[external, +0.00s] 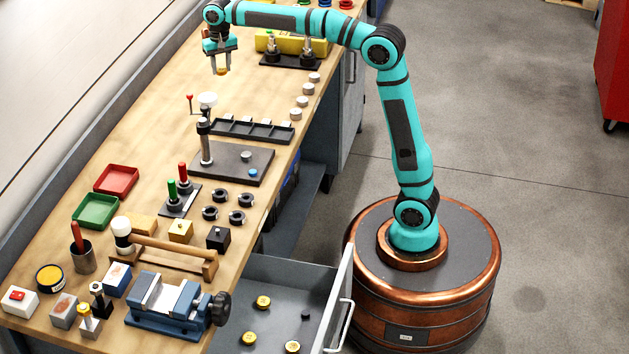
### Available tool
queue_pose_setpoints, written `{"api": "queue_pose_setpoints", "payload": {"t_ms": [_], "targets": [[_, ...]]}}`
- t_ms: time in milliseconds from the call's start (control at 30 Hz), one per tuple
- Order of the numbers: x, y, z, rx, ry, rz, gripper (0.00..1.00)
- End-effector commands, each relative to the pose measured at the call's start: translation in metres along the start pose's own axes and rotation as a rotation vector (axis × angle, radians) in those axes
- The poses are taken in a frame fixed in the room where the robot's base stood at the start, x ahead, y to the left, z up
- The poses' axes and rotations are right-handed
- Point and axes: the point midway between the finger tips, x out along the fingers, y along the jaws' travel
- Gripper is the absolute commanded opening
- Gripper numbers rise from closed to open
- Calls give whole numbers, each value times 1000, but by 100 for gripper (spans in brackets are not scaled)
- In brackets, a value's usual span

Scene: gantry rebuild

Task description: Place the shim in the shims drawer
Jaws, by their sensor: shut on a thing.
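My gripper (221,70) is at the far end of the workbench, pointing down. It is shut on a small yellow-orange piece, the shim (222,73), whose shape is mostly hidden between the fingertips. I cannot tell the gap between the shim and the bench top. A grey drawer (282,271) is pulled open at the front of the bench, near the bottom of the view. Several yellow round pieces (263,302) and a small dark piece (306,315) lie in it, with bare floor between them. I can read no label on it.
A post with a red-knobbed lever (206,140) stands on a dark plate near my gripper. A black slotted rack (251,130), a green tray (96,211), a red tray (115,179) and a blue vise (167,304) occupy the bench. Bare wood surrounds the gripper's left side.

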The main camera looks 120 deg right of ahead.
Motion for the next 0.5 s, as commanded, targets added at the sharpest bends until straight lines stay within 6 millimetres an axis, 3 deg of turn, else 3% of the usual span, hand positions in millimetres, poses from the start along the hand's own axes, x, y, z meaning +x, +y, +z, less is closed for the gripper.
{"api": "queue_pose_setpoints", "payload": {"t_ms": [500], "targets": [[2, -56, -28, -744, 0, 0, 10]]}}
